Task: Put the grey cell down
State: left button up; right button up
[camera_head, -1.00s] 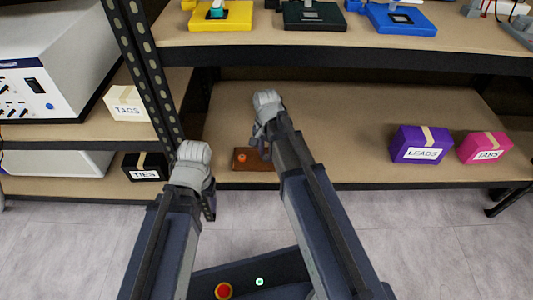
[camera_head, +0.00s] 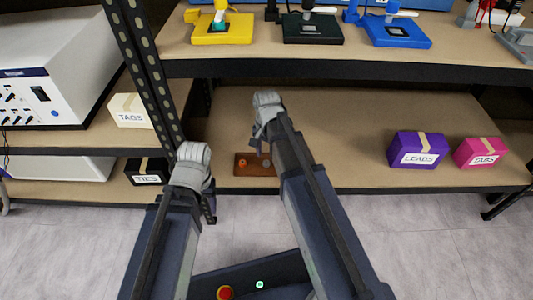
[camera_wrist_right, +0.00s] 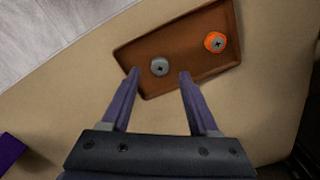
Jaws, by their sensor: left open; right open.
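The grey cell (camera_wrist_right: 159,67) stands in a shallow brown tray (camera_wrist_right: 185,48) on the lower shelf, beside an orange cell (camera_wrist_right: 215,42). My right gripper (camera_wrist_right: 158,75) is open, with its fingertips on either side of the grey cell and no visible grip on it. In the head view the grey cell (camera_head: 266,162) shows at the right of the tray, and the orange cell (camera_head: 243,162) at its left. My left gripper (camera_head: 209,208) is in front of the shelf, away from the tray; its fingers are mostly hidden by the wrist.
A purple LEADS box (camera_head: 418,149) and a pink box (camera_head: 480,153) stand to the right on the lower shelf. A dark upright post (camera_head: 143,70) stands left of the tray. The shelf between tray and purple box is clear.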

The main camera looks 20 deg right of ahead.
aim_at(266, 162)
notch_tip(266, 162, up, 5)
jog(key=p, duration=0.4)
jog(key=shift+r, duration=0.1)
jog(key=s+a+n+h, duration=0.1)
jog(key=s+a+n, duration=1)
jog(key=s+n, duration=0.2)
jog(key=shift+s, duration=0.5)
jog(key=shift+r, duration=0.1)
notch_tip(266, 162, up, 46)
jog(key=p, duration=4.6)
jog(key=shift+r, duration=0.15)
